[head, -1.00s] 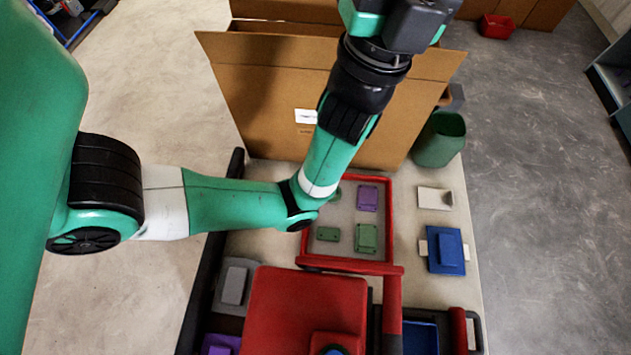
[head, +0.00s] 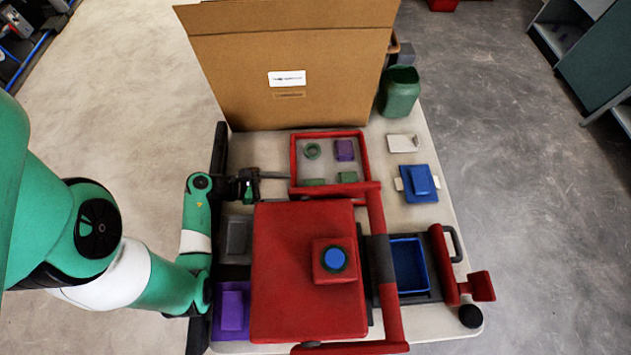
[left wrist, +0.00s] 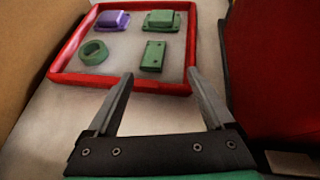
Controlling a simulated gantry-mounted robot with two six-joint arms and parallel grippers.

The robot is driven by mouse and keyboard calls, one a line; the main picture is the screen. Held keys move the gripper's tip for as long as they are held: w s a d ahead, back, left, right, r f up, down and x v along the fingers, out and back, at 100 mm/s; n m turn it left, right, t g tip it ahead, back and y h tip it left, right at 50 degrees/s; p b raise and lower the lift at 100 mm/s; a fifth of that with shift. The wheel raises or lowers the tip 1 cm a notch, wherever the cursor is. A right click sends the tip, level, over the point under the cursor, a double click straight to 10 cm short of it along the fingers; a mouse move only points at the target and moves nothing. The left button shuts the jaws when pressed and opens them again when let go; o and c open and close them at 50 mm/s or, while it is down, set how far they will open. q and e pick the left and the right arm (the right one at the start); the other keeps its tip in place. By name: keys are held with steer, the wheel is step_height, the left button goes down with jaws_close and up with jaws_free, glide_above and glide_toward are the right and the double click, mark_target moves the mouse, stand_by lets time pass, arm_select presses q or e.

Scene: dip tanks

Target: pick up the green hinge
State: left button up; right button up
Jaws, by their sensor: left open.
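The green hinge looks to be the small flat green plate with dark holes in the red-rimmed tray (head: 330,134). In the left wrist view the hinge (left wrist: 153,56) lies flat, just beyond my fingertips and between their lines. In the head view the hinge (head: 313,182) is at the tray's near left, partly hidden by the rim. My left gripper (left wrist: 160,76) is open and empty, pointing at the tray from its left side. In the head view the left gripper (head: 284,175) is beside the tray's left rim. My right gripper is not in view.
The tray also holds a green ring (left wrist: 93,53), a purple part (left wrist: 112,20) and a larger green part (left wrist: 162,20). A big cardboard box (head: 290,65) stands behind. A red lidded block (head: 300,235) stands close on the near side. A blue part (head: 420,182) lies right.

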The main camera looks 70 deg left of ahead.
mark_target(312, 184)
arm_select(q)
steer(key=shift+w+a+f+b, duration=0.2)
steer(key=shift+w+a, duration=0.05)
steer(key=shift+w, duration=0.25)
steer(key=shift+w+a+f+b, duration=0.15)
steer(key=shift+w+a+f, duration=0.1)
steer(key=shift+w, duration=0.2)
steer(key=shift+w+d+f, duration=0.1)
steer(key=shift+w+d, duration=0.1)
steer(key=shift+w, duration=0.1)
steer(key=b+x, duration=0.1)
steer(key=x, duration=0.1)
steer(key=b+x, duration=0.1)
steer(key=x, duration=0.1)
steer(key=shift+a, duration=0.2)
steer(key=shift+w+f, duration=0.15)
steer(key=shift+w, duration=0.35)
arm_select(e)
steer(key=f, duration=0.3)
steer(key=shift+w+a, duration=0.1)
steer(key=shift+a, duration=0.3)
arm_select(q)
steer(key=shift+c, duration=0.2)
jaws_close()
